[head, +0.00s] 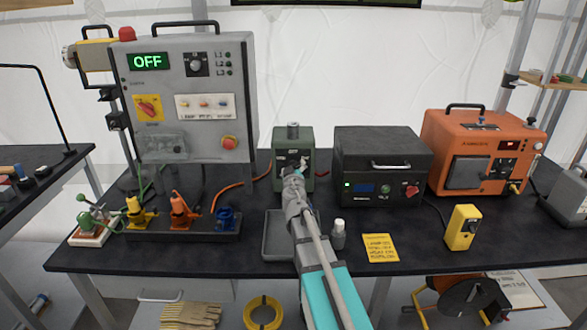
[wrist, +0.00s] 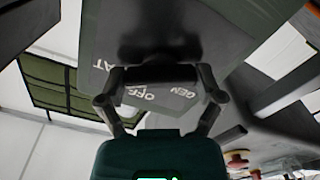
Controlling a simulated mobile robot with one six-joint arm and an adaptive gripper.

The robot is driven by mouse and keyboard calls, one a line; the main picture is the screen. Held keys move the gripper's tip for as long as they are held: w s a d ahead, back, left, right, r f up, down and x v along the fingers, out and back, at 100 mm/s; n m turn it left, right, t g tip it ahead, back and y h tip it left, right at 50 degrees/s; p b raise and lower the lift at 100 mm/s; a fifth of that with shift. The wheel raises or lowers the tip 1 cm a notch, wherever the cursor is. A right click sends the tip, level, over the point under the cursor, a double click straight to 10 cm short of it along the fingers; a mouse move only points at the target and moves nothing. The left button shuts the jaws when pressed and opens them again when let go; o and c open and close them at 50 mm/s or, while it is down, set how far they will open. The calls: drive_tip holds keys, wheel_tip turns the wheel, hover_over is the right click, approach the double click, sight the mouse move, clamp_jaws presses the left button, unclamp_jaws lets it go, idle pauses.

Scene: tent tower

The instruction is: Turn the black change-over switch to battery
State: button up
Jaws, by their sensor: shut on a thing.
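The change-over switch box is a green-grey box (head: 307,143) standing at the middle of the bench in the head view. In the wrist view its face (wrist: 110,30) fills the upper middle and carries the white labels BAT, OFF and GEN. The black switch (wrist: 160,48) sits on this face, dark and partly hidden by my gripper. My gripper (wrist: 160,76) is shut on the black switch, with one finger on each side. In the head view my gripper (head: 293,172) covers the switch. I cannot tell which label the switch points at.
A grey panel reading OFF (head: 195,95) stands to the left. A black unit (head: 383,150) and an orange generator (head: 480,150) stand to the right. A grey tray (head: 276,245) and a small bottle (head: 338,235) are near my arm.

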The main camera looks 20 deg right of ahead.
drive_tip(key=o, duration=0.9)
drive_tip(key=shift+c, duration=0.2)
drive_tip(key=shift+n, duration=0.4)
drive_tip(key=n, duration=1.7)
drive_tip(key=shift+n, duration=3.2)
